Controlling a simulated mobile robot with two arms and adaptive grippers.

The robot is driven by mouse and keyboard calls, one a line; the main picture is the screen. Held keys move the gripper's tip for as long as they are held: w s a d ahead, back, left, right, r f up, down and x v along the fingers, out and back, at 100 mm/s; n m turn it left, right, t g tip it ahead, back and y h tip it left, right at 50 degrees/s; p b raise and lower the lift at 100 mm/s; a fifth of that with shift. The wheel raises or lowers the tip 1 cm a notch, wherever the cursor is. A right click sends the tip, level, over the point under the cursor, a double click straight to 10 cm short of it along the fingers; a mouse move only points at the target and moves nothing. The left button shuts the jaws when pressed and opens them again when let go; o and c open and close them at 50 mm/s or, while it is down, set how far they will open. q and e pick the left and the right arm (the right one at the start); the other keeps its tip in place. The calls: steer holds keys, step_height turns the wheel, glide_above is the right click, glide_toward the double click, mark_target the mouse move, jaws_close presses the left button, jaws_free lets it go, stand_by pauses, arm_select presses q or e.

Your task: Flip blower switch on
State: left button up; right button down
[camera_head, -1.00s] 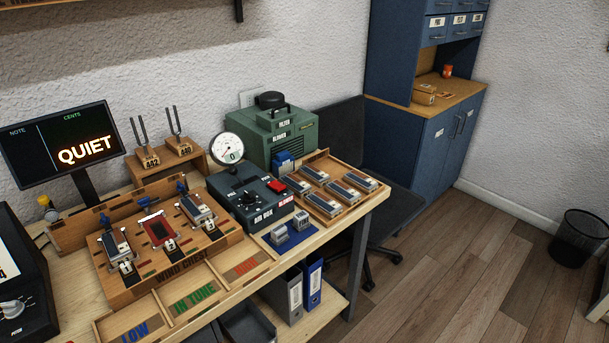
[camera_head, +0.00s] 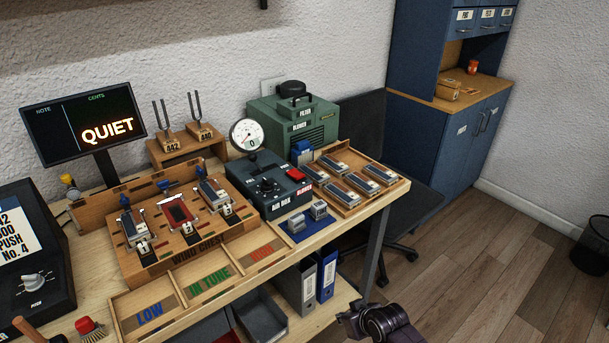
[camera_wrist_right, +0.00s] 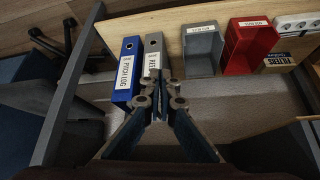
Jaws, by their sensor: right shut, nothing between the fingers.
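The air box (camera_head: 262,192) is a dark blue-grey case on the bench. The green blower (camera_head: 262,120) stands behind the box, and the round gauge (camera_head: 247,134) stands at the box's rear. My right gripper (camera_head: 350,320) shows in part at the bottom edge, below and right of the bench, far from the switch. In the right wrist view its fingers (camera_wrist_right: 160,95) are shut and empty, pointing toward the binders. My left gripper is not in view.
A tray of reed blocks (camera_head: 398,192) lies right of the air box. The wind chest (camera_head: 165,262) lies to its left. A blue binder (camera_wrist_right: 126,75) and a grey binder (camera_wrist_right: 152,55) stand under the bench. A dark chair (camera_head: 420,195) is behind the bench's right end.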

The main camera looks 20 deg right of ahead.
mark_target(305, 184)
steer(key=w+a+r+n+t+y, duration=0.1)
steer(key=a+r, duration=0.1)
steer(key=r, duration=0.7)
steer(key=w+a+r+n+t, duration=0.1)
steer(key=w+r, duration=0.1)
steer(key=r, duration=0.7)
steer(key=w+a+r+n+y+b, duration=0.1)
steer(key=w+a+r, duration=0.1)
steer(key=r, duration=0.6)
steer(key=shift+w+a+r+t+y, duration=0.25)
steer(key=shift+a+r+t+y, duration=0.05)
steer(key=shift+a+r+t, duration=0.1)
steer(key=w+d+r+t, duration=0.1)
steer(key=w+d+r, duration=0.1)
steer(key=w+r, duration=0.3)
steer(key=w+d+r+t+y, duration=0.1)
steer(key=w+r, duration=0.4)
steer(key=r, duration=0.6)
steer(key=shift+d+r+t, duration=0.35)
steer(key=shift+d+t, duration=0.25)
steer(key=shift+d, duration=0.4)
steer(key=shift+w, duration=0.15)
